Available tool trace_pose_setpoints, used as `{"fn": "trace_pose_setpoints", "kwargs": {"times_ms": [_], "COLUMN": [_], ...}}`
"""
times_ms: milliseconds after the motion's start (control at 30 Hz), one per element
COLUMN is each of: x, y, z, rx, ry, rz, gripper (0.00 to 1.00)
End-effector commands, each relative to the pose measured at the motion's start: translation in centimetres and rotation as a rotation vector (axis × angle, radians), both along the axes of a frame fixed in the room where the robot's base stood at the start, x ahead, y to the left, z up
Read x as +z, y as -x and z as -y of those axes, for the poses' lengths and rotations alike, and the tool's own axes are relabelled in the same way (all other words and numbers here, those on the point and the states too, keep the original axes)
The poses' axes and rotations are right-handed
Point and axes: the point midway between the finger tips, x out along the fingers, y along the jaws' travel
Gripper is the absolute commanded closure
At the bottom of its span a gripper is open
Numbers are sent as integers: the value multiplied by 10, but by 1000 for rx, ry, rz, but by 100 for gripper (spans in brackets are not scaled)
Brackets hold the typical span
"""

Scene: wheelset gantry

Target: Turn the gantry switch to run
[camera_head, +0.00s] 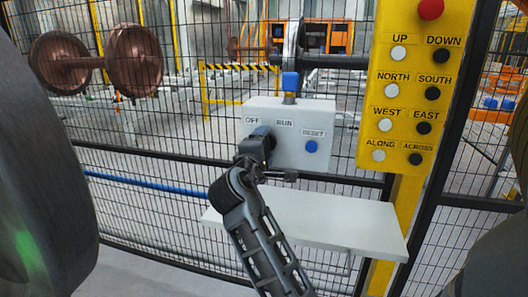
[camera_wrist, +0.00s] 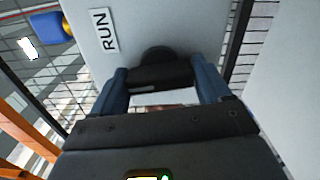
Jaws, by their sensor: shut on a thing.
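The grey switch box (camera_head: 322,122) stands behind a white shelf and carries OFF (camera_head: 252,120), RUN (camera_head: 285,123) and RESET (camera_head: 313,132) labels. The black switch (camera_wrist: 158,58) shows in the wrist view, below the RUN label (camera_wrist: 103,31) side of the box face. My gripper (camera_head: 262,134) is at the box front below OFF and RUN. In the wrist view its two blue fingers (camera_wrist: 163,82) are shut on the switch's black handle. In the head view my gripper hides the switch, and I cannot tell which label it points at.
A blue RESET button (camera_head: 311,147) is right of my gripper, and a blue part (camera_head: 290,82) tops the box. A yellow panel (camera_head: 376,102) with several buttons and a red knob stands right. The white shelf (camera_head: 340,226) below is bare. Mesh fence stands behind.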

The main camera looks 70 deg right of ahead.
Motion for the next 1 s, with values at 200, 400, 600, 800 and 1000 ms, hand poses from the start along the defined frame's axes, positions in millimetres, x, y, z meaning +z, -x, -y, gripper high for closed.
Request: {"fn": "trace_pose_setpoints", "kwargs": {"times_ms": [200,400,600,800,1000], "x": [-4,-5,-5,-5,-3], "y": [0,0,0,0,0], "z": [0,0,0,0,0], "rx": [0,-1,-1,-2,-3], "ry": [-18,-33,-47,-60,-69], "rz": [205,394,576,727,835], "gripper": [53,53,53,53,53]}}
